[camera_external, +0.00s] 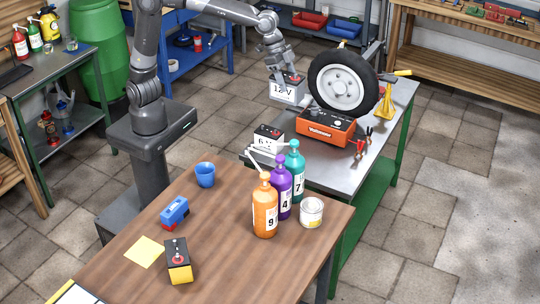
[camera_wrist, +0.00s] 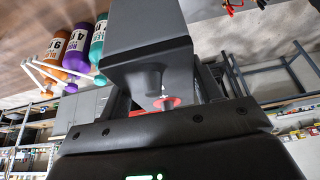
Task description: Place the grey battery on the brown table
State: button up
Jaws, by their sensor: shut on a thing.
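The grey battery (camera_external: 287,92), marked 12 V, is at the far left edge of the metal table. My gripper (camera_external: 283,75) is above it and shut on its top. I cannot tell whether the battery's base touches the metal table or hangs just above it. In the wrist view a dark grey block, the battery (camera_wrist: 150,35), fills the upper middle, with a red terminal (camera_wrist: 165,102) at the gripper (camera_wrist: 168,88). The brown table (camera_external: 130,278) is in the foreground of the external view, apart from the battery.
The metal table (camera_external: 330,175) holds a white 6 V battery, an orange charger (camera_external: 325,133) and a wheel (camera_external: 342,82).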

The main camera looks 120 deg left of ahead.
aim_at(290, 77)
jog(key=shift+r, duration=1.65)
jog(key=w+d+r+m+h, duration=0.15)
jog(key=w+d, duration=0.25)
jog(key=d, duration=0.9)
jog(key=w+d+f+m, duration=0.1)
jog(key=w+d+m, duration=0.25)
jog(key=d, duration=0.95)
jog(key=s+d+m+g+h, duration=0.1)
jog(key=s+d+m, duration=0.1)
jog(key=d, duration=1.2)
jog(key=s+d+m+h, duration=0.1)
jog(key=s+d+m, duration=0.1)
jog(key=d, duration=1.3)
notch_tip(290, 77, down, 19)
jog(key=shift+w+a+f, duration=1.15)
jog(key=shift+w+f, duration=0.5)
jog(key=shift+f, duration=0.1)
jog(key=shift+w+a+f, duration=1.1)
jog(key=shift+w+f, duration=0.6)
jog(key=shift+f, duration=0.1)
jog(key=shift+w+a+f, duration=1.15)
jog(key=shift+w+f, duration=0.5)
jog(key=shift+f, duration=0.1)
